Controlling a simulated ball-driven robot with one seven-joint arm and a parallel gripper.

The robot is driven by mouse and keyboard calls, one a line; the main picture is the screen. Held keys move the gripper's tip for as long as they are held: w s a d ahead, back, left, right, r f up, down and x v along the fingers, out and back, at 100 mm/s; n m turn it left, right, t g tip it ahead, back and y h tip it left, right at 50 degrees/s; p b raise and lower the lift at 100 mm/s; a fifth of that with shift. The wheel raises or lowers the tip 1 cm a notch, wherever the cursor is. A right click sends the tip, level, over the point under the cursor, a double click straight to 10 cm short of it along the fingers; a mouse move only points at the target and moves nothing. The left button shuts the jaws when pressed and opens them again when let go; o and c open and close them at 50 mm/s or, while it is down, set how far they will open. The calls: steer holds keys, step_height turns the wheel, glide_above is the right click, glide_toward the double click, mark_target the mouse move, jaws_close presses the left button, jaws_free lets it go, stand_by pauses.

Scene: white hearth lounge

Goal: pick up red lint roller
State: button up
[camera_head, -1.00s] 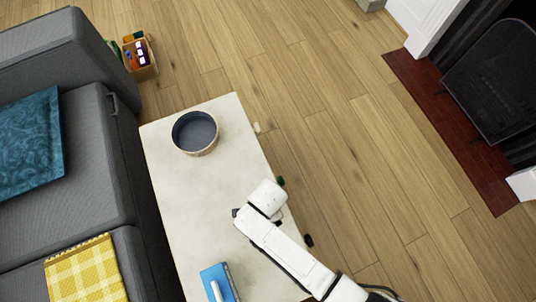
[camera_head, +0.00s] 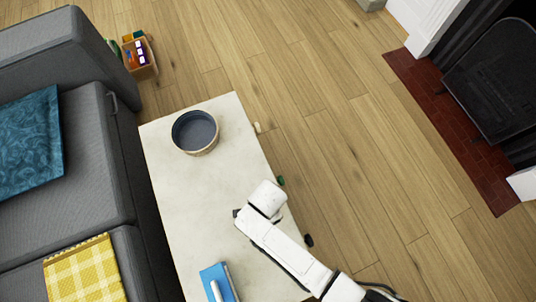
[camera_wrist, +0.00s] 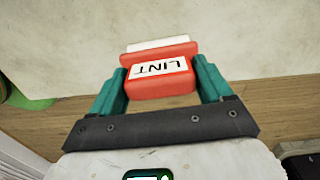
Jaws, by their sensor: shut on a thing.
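The red lint roller (camera_wrist: 160,85) shows in the wrist view, with a white label reading LINT and a pale strip along its far edge. My gripper (camera_wrist: 160,83) has its two teal fingers on either side of the red body, shut on it. The pale tabletop (camera_wrist: 60,45) lies beyond it. In the head view my white arm reaches over the right side of the low table (camera_head: 185,215). The roller and the fingertips are hidden there under the arm's end.
A round bowl (camera_head: 196,132) stands at the far end of the table. A blue object (camera_head: 216,282) with a white handle lies near its front. A grey sofa (camera_head: 85,130) runs along the left. Open wooden floor (camera_head: 350,150) lies to the right.

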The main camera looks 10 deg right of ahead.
steer(key=shift+r, duration=0.5)
step_height(320, 180, up, 3)
steer(key=shift+f+p, duration=0.15)
steer(key=shift+p, duration=0.45)
steer(key=s+d+r+p, duration=0.1)
steer(key=s+d+r, duration=0.1)
steer(key=s+r, duration=0.2)
steer(key=s+d+r+p, duration=0.1)
steer(key=s+r, duration=0.4)
steer(key=s, duration=0.4)
steer(key=shift+s+d+r, duration=0.15)
steer(key=shift+s+d, duration=0.15)
steer(key=shift+d, duration=0.05)
